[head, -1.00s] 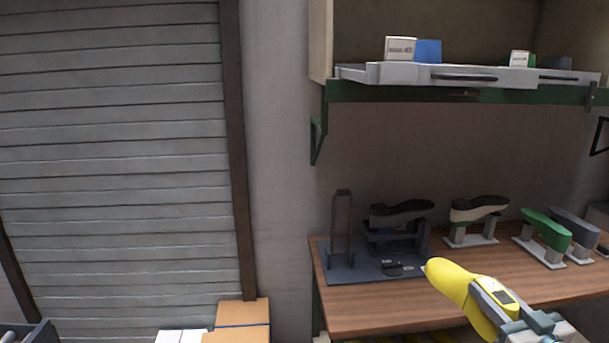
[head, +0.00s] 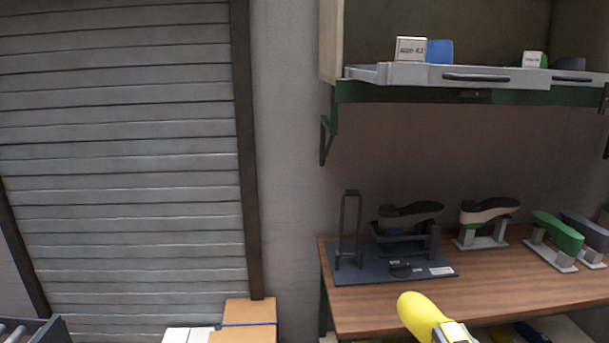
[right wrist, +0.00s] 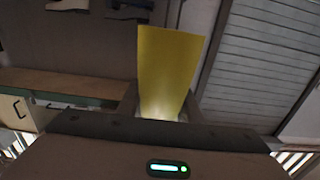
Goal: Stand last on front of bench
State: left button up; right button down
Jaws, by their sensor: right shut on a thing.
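A yellow shoe last (head: 418,314) shows at the bottom of the head view, in front of the wooden bench (head: 362,308) near its front edge. My right gripper (head: 456,334) is shut on it; only a small part of the gripper shows at the frame's bottom edge. In the right wrist view the yellow last (right wrist: 170,65) sticks out from between the jaws, its gripped end partly hidden by them. I cannot tell exactly how high it is above the bench. My left gripper is not in view.
A dark mat (head: 350,272) with a wire stand and a holder bearing a dark last (head: 410,214) is on the bench's left. A white-and-black last (head: 489,209) and a green last (head: 558,232) stand behind. The bench's front strip is clear. A shelf tray (head: 420,76) hangs above.

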jog(key=a+m+h, duration=0.1)
jog(key=a+h, duration=0.1)
jog(key=a, duration=0.6)
notch_tip(320, 180, down, 9)
jog(key=b, duration=0.9)
jog(key=shift+a, duration=0.15)
jog(key=s+f, duration=0.3)
jog(key=s, duration=0.6)
jog(key=shift+s+f, duration=0.3)
jog(key=shift+f, duration=0.05)
jog(key=shift+w+a, duration=0.1)
